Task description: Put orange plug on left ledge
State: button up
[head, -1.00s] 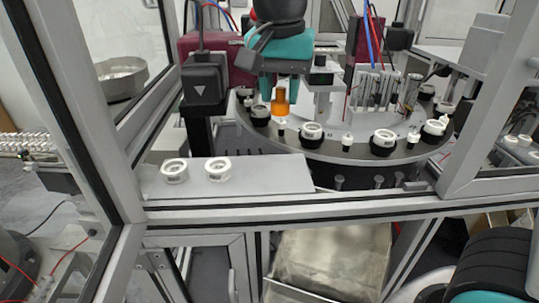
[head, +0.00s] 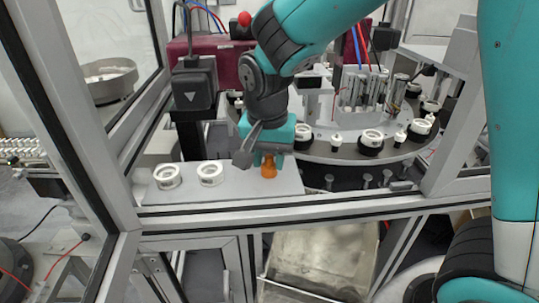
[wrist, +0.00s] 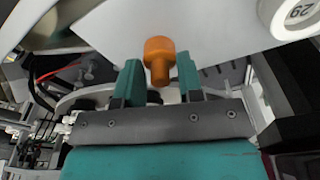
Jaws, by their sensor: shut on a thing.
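The orange plug (head: 268,169) is upright, wide end down, over the right part of the grey left ledge (head: 240,189). I cannot tell whether its base touches the ledge. My gripper (head: 267,159) is above it, pointing down, shut on its narrow upper part. In the wrist view the plug (wrist: 158,52) sits between the two teal fingers of my gripper (wrist: 159,76), with the pale ledge surface (wrist: 215,30) beyond it. The plug's top is hidden by the fingers in the head view.
Two white ring caps (head: 167,177) (head: 210,173) stand on the ledge to the left of the plug. The round turntable (head: 345,153) with several black-and-white caps lies to the right. A frame rail (head: 290,208) runs along the ledge's front.

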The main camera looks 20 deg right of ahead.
aim_at(268, 171)
jog(key=shift+f, duration=0.1)
jog(key=o, duration=0.3)
jog(key=shift+f, duration=0.1)
jog(key=o, duration=0.4)
notch_tip(268, 171, up, 12)
jog(key=s+b, duration=0.1)
jog(key=b, duration=0.1)
jog(key=s+a+f+n+y, duration=0.1)
jog(key=s+f+n, duration=0.1)
jog(key=s+n, duration=0.2)
jog(key=s+a+f+n+y, duration=0.2)
jog(key=s+n, duration=0.3)
jog(key=s, duration=0.3)
jog(key=s+a+f+n+g+y, duration=0.1)
jog(key=s+f+n+y, duration=0.1)
jog(key=s+n, duration=0.3)
jog(key=shift+s+a+f, duration=0.25)
jog(key=shift+s+f, duration=0.05)
jog(key=shift+s, duration=0.1)
jog(key=shift+f, duration=0.1)
